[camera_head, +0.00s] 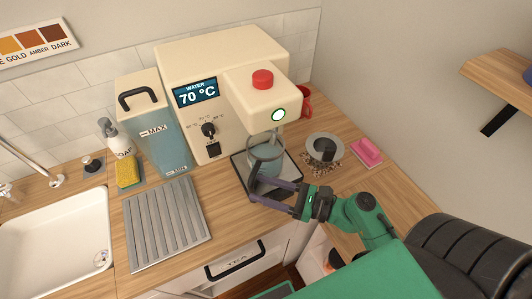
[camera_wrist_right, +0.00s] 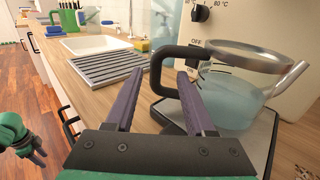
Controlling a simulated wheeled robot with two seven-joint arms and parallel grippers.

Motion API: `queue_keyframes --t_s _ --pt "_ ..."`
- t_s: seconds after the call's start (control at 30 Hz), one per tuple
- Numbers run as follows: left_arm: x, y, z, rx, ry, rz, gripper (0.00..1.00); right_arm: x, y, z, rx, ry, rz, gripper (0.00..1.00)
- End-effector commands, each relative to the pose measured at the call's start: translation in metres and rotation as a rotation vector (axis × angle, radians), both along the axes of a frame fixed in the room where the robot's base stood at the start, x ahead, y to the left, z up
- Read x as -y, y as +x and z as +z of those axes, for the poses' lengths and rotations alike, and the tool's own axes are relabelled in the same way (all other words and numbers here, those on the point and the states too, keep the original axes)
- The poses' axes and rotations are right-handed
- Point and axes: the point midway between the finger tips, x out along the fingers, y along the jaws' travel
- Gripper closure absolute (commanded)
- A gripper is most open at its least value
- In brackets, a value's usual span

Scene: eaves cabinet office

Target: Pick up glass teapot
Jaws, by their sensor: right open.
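The glass teapot (camera_head: 266,158) stands on the dark drip tray under the spout of the cream water dispenser. In the right wrist view the teapot (camera_wrist_right: 232,95) is clear glass with a metal rim, pale blue liquid and a black handle (camera_wrist_right: 163,68). My right gripper (camera_head: 257,188) is open and empty in front of the teapot. In the right wrist view its fingertips (camera_wrist_right: 160,76) point at the handle, one on each side of it; I cannot tell whether they touch it. My left gripper (camera_wrist_right: 36,152) shows small at the left edge, its jaws unclear.
The dispenser (camera_head: 230,125) rises behind the teapot. A ribbed drain tray (camera_head: 167,222) and a sink (camera_head: 55,240) are to the left. A grey dish with brown bits (camera_head: 323,147), a pink sponge (camera_head: 367,152) and a red mug (camera_head: 305,101) are to the right.

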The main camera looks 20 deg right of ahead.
Motion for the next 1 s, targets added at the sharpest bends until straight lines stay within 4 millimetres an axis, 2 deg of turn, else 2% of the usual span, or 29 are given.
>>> queue_keyframes --t_s 0.03,0.13,0.37,0.4,0.53,1.0 --pt "0.006 0.011 0.013 0.018 -0.009 0.0 0.51 -0.008 0.007 0.008 0.002 0.004 0.001 0.46" --pt "0.015 0.02 0.018 0.033 -0.021 -0.001 0.51 -0.021 0.019 0.005 0.002 0.002 -0.001 0.46" --pt "0.011 0.008 0.016 0.014 -0.015 -0.004 0.51 -0.026 0.023 0.0 -0.001 -0.001 -0.001 0.46" --pt "0.01 0.007 0.016 0.011 -0.013 -0.004 0.51 -0.026 0.023 0.0 -0.001 -0.001 -0.001 0.49" --pt "0.01 0.006 0.016 0.009 -0.013 -0.004 0.51 -0.025 0.022 0.0 -0.001 -0.001 -0.001 0.99" --pt "0.006 0.005 0.016 0.008 -0.009 -0.002 0.51 -0.025 0.022 0.0 0.0 0.0 0.0 1.0"
